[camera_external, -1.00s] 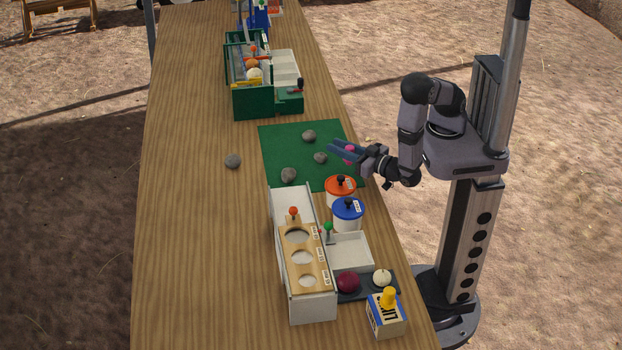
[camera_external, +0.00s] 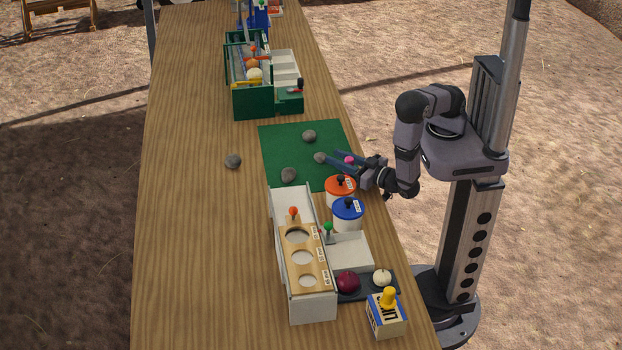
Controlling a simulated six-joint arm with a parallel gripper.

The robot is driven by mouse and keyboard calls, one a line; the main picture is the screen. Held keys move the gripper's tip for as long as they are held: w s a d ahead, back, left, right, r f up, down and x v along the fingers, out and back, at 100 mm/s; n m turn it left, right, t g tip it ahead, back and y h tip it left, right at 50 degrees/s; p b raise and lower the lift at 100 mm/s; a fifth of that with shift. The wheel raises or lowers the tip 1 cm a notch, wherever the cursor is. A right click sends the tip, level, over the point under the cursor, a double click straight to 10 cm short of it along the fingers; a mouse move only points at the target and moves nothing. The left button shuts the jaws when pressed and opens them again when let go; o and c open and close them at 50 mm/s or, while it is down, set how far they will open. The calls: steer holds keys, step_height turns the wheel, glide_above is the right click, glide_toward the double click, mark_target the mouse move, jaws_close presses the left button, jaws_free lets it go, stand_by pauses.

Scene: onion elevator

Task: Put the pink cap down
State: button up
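The pink cap (camera_external: 349,160) is a small bright pink round thing at the right side of the green mat (camera_external: 285,142). My gripper (camera_external: 350,160) is low over the mat's right edge, its blue-grey fingers pointing left. The fingers look spread apart, with the cap between them. The near finger hides the cap's lower part, so I cannot tell whether it rests on the mat.
Grey stones (camera_external: 309,136) lie on and beside the mat. An orange-lidded jar (camera_external: 340,188) and a blue-lidded jar (camera_external: 347,212) stand close in front of my gripper. A white box with holes (camera_external: 310,304) is nearer. The table's left side is clear.

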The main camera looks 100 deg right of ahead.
steer(key=shift+o, duration=0.5)
steer(key=shift+r, duration=0.15)
steer(key=b+v, duration=0.2)
steer(key=v, duration=1)
steer(key=shift+r, duration=0.1)
steer(key=shift+r, duration=0.1)
steer(key=w+d+r+m+g+y+p, duration=0.1)
steer(key=w+d+r+y+p, duration=0.1)
steer(key=w+r+p, duration=0.35)
steer(key=w+d+r+m+y+p, duration=0.2)
steer(key=w+d+r, duration=0.1)
steer(key=w+r, duration=0.55)
steer(key=w+a+f+n+g+y, duration=0.2)
steer(key=a+f+n+y, duration=0.1)
steer(key=a+n+y, duration=0.4)
steer(key=s+g+y, duration=0.1)
steer(key=s+f+n+g+y, duration=0.1)
steer(key=s, duration=0.1)
steer(key=s+f+g+y, duration=0.1)
steer(key=s, duration=0.1)
steer(key=shift+s, duration=0.25)
steer(key=s+d+n+g, duration=0.2)
steer(key=s+d+g, duration=0.1)
steer(key=s, duration=0.4)
steer(key=s+d+f+n+g+h, duration=0.1)
steer(key=s+d+n+g, duration=0.1)
steer(key=s+d, duration=0.4)
steer(key=shift+s+d+g, duration=0.2)
steer(key=shift+s+g, duration=0.7)
